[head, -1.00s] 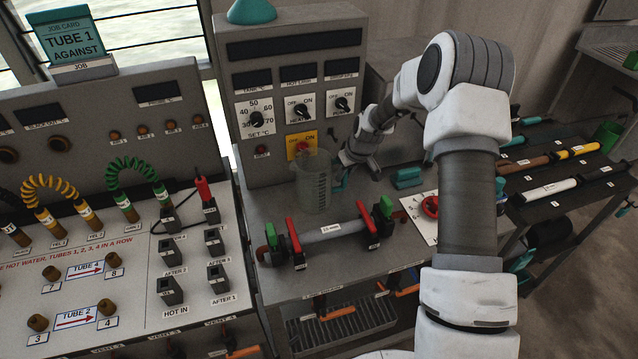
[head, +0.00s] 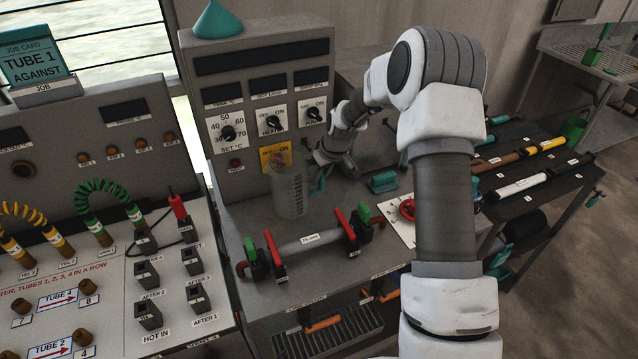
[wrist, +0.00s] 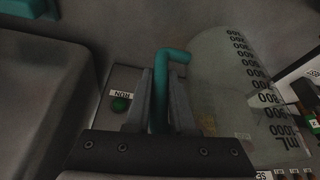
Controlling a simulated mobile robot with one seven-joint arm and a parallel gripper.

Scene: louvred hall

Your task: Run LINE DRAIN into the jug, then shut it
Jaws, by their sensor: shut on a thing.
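The jug (head: 290,194) is clear, with dark graduations, and stands upright on the bench in front of the control cabinet. Its scale and wall also show in the wrist view (wrist: 225,85). My gripper (head: 319,172) is at the jug's right side. In the wrist view my gripper (wrist: 160,100) is shut on the jug's teal handle (wrist: 174,56), with a finger on either side. The jug looks empty. Small labels and orange levers (head: 322,325) sit under the bench's front edge.
A grey tube (head: 308,241) with red and green levers lies on the bench in front of the jug. A teal block (head: 383,182) and a red handwheel (head: 408,208) are to the right. A slatted tray (head: 345,338) is below the front edge.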

